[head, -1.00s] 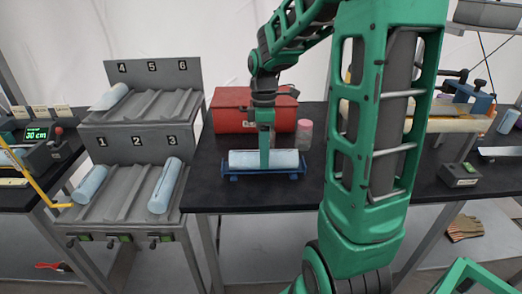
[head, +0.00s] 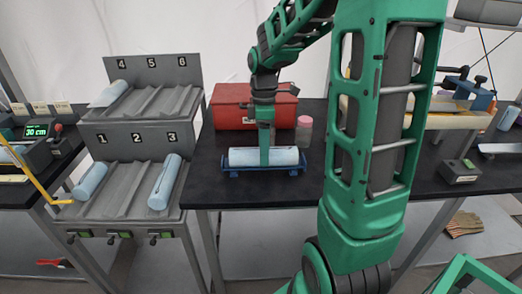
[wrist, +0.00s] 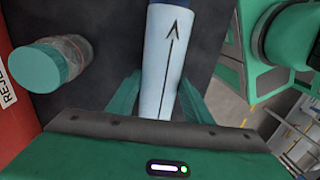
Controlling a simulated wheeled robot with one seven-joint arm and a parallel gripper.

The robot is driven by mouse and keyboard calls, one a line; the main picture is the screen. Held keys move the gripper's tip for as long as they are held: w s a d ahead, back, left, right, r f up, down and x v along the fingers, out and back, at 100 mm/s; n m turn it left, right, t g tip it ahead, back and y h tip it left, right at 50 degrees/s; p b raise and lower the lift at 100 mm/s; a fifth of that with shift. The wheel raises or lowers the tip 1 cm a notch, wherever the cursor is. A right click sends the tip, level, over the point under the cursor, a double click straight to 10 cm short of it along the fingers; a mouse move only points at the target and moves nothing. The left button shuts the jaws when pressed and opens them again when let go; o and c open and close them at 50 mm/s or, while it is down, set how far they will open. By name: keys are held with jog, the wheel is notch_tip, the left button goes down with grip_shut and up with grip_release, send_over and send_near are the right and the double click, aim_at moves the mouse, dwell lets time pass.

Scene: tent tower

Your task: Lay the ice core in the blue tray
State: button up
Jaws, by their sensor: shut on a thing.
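The ice core (head: 285,156), a pale blue-white cylinder, lies level lengthwise in the blue tray (head: 238,173) on the black bench. My gripper (head: 264,160) points straight down over the tray and is shut on the core near its middle. In the wrist view the core (wrist: 166,65) runs between the green fingers and carries a black arrow pointing away from the palm. The core hides most of the tray, so I cannot tell whether it rests fully on the tray's bottom.
A grey numbered rack (head: 130,175) at left holds several other cores. Bare bench lies left of the tray. My arm hides part of the right.

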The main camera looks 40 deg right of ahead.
jog(key=shift+f, duration=0.1)
jog(key=o, duration=1.6)
jog(key=shift+c, duration=0.2)
notch_tip(320, 180, up, 11)
jog(key=w, duration=0.1)
jog(key=shift+w+d+f, duration=0.2)
jog(key=shift+w+d, duration=0.05)
jog(key=shift+d, duration=0.2)
jog(key=s+f+m, duration=0.4)
jog(key=s+m, duration=0.4)
jog(key=s, duration=0.3)
jog(key=s+f+m+t, duration=0.1)
jog(key=s+f+m, duration=0.3)
jog(key=s+m, duration=0.5)
jog(key=s, duration=0.2)
jog(key=shift+s+f+m+t+h, duration=0.3)
jog(key=shift+h, duration=0.1)
